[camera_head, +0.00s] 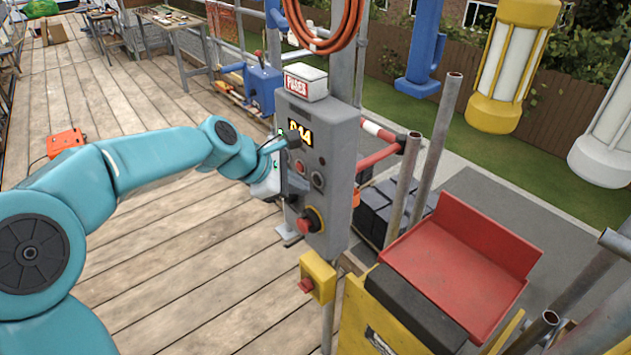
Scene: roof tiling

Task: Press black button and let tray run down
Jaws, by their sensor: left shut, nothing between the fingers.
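A grey control box (338,150) stands upright on a post, with a partly covered orange display (300,131), small round buttons and a red stop knob on a yellow ring (309,220). My left gripper (288,165) is shut and empty at the box's left side, close to its button face. Dark parts there overlap, so I cannot tell which is the black button or whether I touch it. The red tray (462,262) sits tilted at the lower right, on a yellow carriage (408,325) beside a dark block. My right gripper is not in view.
A yellow box with a red button (318,278) hangs below the control box. Metal poles (436,145) rise behind the tray. An orange hose (325,35) hangs above. Wooden decking (190,275) lies open at the left, with an orange box (66,141) on it.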

